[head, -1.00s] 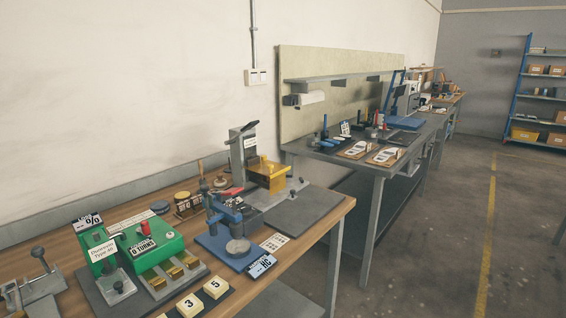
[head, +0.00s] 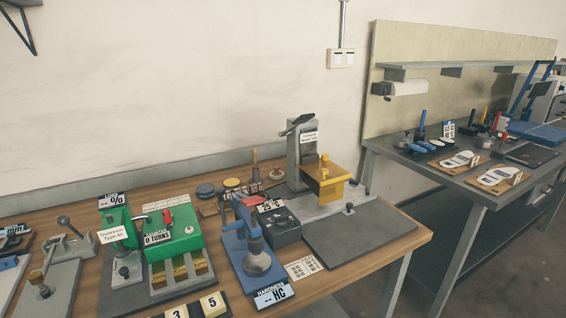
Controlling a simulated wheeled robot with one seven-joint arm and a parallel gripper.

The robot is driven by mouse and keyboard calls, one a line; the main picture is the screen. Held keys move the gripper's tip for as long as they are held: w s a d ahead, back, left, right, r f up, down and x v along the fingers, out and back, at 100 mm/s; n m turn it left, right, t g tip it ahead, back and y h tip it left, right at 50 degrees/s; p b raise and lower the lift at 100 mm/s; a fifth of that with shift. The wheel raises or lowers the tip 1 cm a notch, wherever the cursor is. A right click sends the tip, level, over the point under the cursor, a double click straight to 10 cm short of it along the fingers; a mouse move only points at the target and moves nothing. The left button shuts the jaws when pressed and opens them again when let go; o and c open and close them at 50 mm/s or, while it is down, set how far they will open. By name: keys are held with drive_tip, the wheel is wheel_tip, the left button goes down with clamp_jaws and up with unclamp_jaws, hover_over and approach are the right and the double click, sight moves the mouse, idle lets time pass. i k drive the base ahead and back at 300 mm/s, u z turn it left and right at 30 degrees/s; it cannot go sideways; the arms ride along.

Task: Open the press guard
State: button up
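The press (head: 306,157) stands near the right end of the wooden bench in the head view. It has a grey upright column with a white label and a dark lever on top. A yellow guard (head: 335,191) with a dark top panel and a small yellow knob sits in front of the column, over the grey base. It appears lowered, and what is under it is hidden. My gripper is not in view.
Left of the press stand a blue hardness tester (head: 246,262), a dark box reading 25 °C (head: 281,221) and a green counter machine (head: 172,231). A dark flat plate (head: 358,236) lies in front of the press. A second bench (head: 470,190) stands behind to the right, across a gap.

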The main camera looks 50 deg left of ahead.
sight(331, 190)
drive_tip(key=u, duration=0.5)
drive_tip(key=i, duration=1)
drive_tip(key=u, duration=0.45)
